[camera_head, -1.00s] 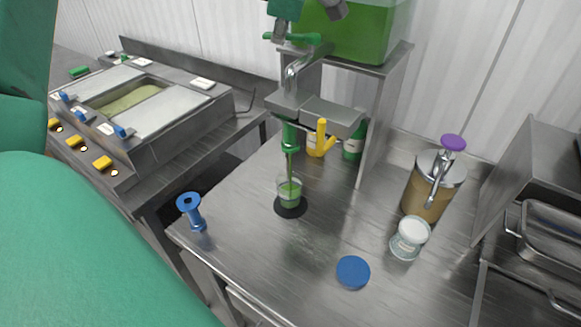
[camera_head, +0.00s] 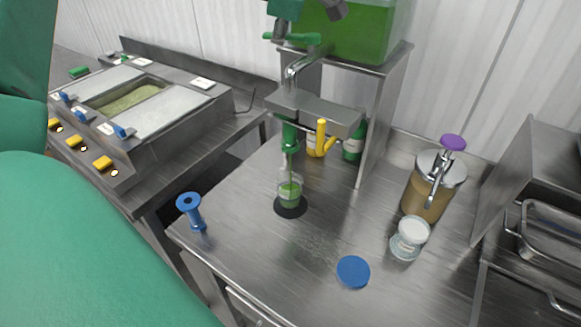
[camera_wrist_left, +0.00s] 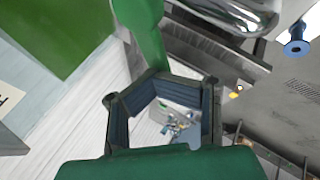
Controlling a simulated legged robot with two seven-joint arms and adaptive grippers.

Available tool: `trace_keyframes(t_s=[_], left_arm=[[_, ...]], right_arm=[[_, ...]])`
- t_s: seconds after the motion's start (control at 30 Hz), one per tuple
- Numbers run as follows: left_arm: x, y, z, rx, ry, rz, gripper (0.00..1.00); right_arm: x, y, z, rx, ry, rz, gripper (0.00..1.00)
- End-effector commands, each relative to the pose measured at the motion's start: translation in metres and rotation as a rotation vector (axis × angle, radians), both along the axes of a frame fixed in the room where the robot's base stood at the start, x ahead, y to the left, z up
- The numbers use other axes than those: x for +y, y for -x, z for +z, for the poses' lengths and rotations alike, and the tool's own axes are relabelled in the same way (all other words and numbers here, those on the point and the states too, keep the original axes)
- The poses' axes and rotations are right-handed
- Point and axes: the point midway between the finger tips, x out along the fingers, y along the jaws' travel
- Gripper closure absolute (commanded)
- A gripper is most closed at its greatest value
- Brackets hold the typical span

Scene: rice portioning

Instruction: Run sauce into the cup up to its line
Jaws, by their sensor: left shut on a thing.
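A clear cup (camera_head: 290,190) stands upright on a black round pad (camera_head: 291,209). Green sauce fills its lower part; I cannot make out its line. Above it is a green nozzle (camera_head: 290,134) under a metal shelf. A green tank (camera_head: 357,32) with a chrome tap (camera_head: 298,66) and a green lever (camera_head: 292,38) stands above. My left gripper (camera_wrist_left: 165,100) is shut at a green piece (camera_wrist_left: 146,40), which looks like the tap lever; the contact is partly hidden. The chrome tap (camera_wrist_left: 230,12) also shows in the left wrist view. My right gripper is not in view.
A blue spool-shaped piece (camera_head: 191,211) stands at the left table edge. A blue disc (camera_head: 353,271) lies in front. A white-lidded jar (camera_head: 409,239) and a purple-topped pump pot (camera_head: 430,185) stand right. Yellow (camera_head: 319,140) and green (camera_head: 354,144) bottles stand behind the cup.

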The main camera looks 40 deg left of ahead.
Motion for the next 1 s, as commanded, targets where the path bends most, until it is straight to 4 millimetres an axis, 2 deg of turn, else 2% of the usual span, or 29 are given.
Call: trace_keyframes(t_s=[0.03, 0.27, 0.53, 0.73, 1.0], left_arm=[[0.001, 0.002, -0.006, 0.015, 0.000, 0.002, 1.00], [0.002, 0.001, -0.005, 0.015, 0.002, -0.019, 1.00], [0.006, -0.013, -0.004, 0.012, 0.008, -0.246, 1.00], [0.009, -0.024, -0.007, 0.013, 0.006, -0.421, 1.00], [0.008, -0.027, -0.006, 0.013, 0.002, -0.452, 1.00]], right_arm=[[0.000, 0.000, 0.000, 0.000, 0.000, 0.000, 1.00], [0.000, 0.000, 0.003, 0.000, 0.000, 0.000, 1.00], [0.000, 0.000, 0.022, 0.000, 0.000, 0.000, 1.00], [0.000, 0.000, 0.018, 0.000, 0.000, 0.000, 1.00], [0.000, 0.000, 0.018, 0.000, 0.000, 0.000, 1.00]])
